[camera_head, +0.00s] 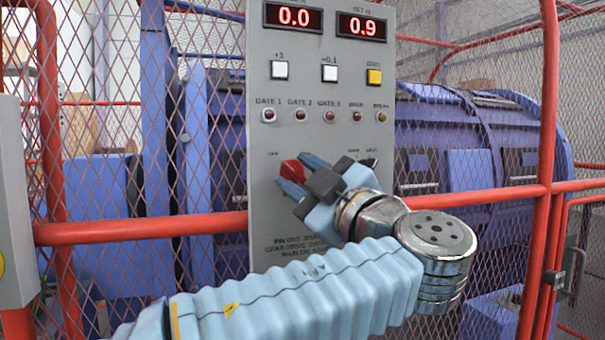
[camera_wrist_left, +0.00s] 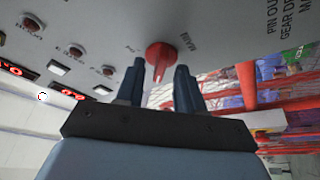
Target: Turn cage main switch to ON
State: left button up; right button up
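The red rotary switch (camera_head: 297,170) sits on the grey control panel (camera_head: 320,115), below the row of small lamps. A label that looks like "OFF" is printed to its upper left. In the left wrist view the round red knob (camera_wrist_left: 160,54) has a raised ridge pointing toward the gripper. My left gripper (camera_head: 292,169) is at the panel face, its two blue-grey fingers on either side of the knob. In the wrist view the left gripper (camera_wrist_left: 160,68) is open, with gaps visible beside the ridge. The ON mark is not readable. My right gripper is not in view.
Red displays (camera_head: 294,17) read 0.0 and 0.9, above white buttons (camera_head: 280,70) and a yellow button (camera_head: 374,76). A dark switch (camera_head: 371,162) is partly hidden by my gripper. Red rails (camera_head: 140,228) and wire mesh flank the panel, with blue machinery behind.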

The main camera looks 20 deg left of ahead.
pick_arm(q)
grip_shut()
jog(key=shift+f, duration=0.1)
